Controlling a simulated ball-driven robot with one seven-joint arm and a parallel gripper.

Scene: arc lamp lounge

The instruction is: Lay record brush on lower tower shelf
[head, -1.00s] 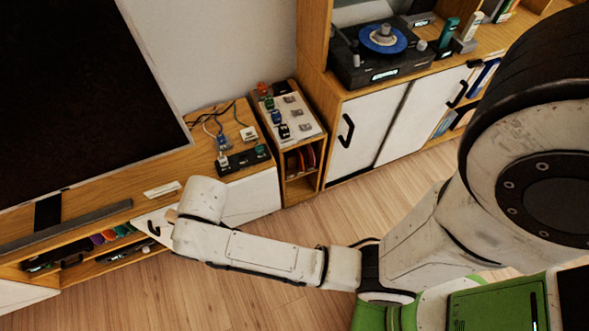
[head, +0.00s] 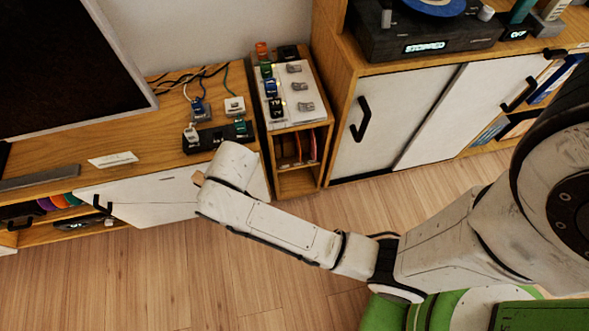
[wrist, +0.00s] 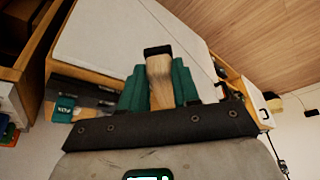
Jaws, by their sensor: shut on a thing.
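My gripper (wrist: 158,88) shows in the wrist view, its teal fingers shut on the record brush (wrist: 158,68), which has a pale wooden body and a black end. In the head view my wrist hides the fingers and most or all of the brush. The narrow wooden tower (head: 326,150) stands right of my wrist, between the TV console and the turntable cabinet. Its upper bay holds several upright reddish and dark items. Its lower shelf (head: 298,184) looks empty. My gripper is left of the tower, in front of the console, apart from the shelf.
The tower's top carries a white panel (head: 297,95) with small colored blocks and grey pieces. The TV console (head: 150,135) has a white door with a black handle. The turntable cabinet (head: 385,125) stands right of the tower. The wooden floor (head: 250,275) in front is clear.

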